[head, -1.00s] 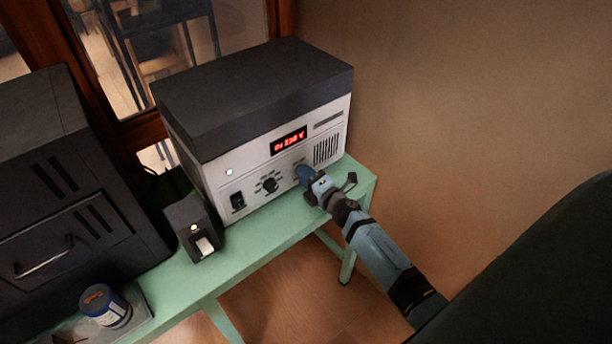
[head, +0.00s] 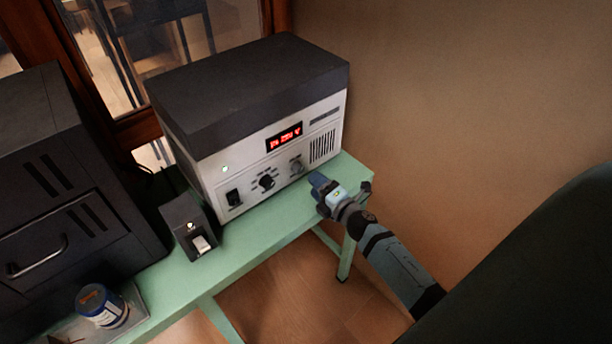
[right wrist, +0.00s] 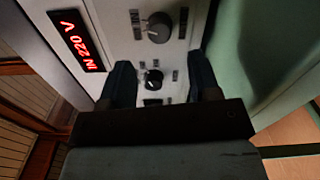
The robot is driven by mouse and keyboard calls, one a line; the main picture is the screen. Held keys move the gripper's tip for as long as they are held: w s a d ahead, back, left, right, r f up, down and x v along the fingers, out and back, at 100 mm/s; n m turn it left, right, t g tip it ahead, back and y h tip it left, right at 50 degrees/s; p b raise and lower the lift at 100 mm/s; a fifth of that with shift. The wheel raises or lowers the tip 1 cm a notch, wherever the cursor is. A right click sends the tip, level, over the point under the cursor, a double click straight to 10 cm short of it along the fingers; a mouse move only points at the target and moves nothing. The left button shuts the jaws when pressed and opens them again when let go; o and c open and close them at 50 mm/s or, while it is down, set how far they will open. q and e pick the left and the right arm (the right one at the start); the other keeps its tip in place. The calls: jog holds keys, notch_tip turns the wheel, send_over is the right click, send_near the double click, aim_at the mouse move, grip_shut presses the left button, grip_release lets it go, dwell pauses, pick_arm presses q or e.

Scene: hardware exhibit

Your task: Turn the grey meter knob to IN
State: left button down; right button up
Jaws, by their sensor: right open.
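The grey meter knob (head: 296,166) is on the white front panel of the dark-topped power unit (head: 250,95). It also shows at the top of the right wrist view (right wrist: 159,27). Its pointer is too small to read surely. The red display (right wrist: 77,40) reads IN 220 V in the right wrist view. My right gripper (head: 318,182) is open and empty, a short way in front of the panel and apart from the grey knob. In the right wrist view its fingers stand either side of a smaller black knob (right wrist: 153,77), with space between. My left gripper is out of view.
A small dark switch box (head: 188,226) stands left of the unit on the green bench (head: 258,221). Wall lies right.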

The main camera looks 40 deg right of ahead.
jog(key=s, duration=0.7)
jog(key=shift+s+d+b, duration=0.25)
jog(key=shift+d+b, duration=0.05)
jog(key=shift+b, duration=0.1)
jog(key=s+a+m+g+p, duration=0.3)
jog(key=s+a+m+p, duration=0.2)
jog(key=a+m, duration=0.4)
jog(key=s+a+m+g+y+p, duration=0.1)
jog(key=s+a+m+g+p, duration=0.3)
jog(key=s+a+m, duration=0.4)
jog(key=shift+a+r+m+y+p, duration=0.3)
jog(key=shift+a+r+m+p, duration=0.1)
jog(key=shift+a+p, duration=0.1)
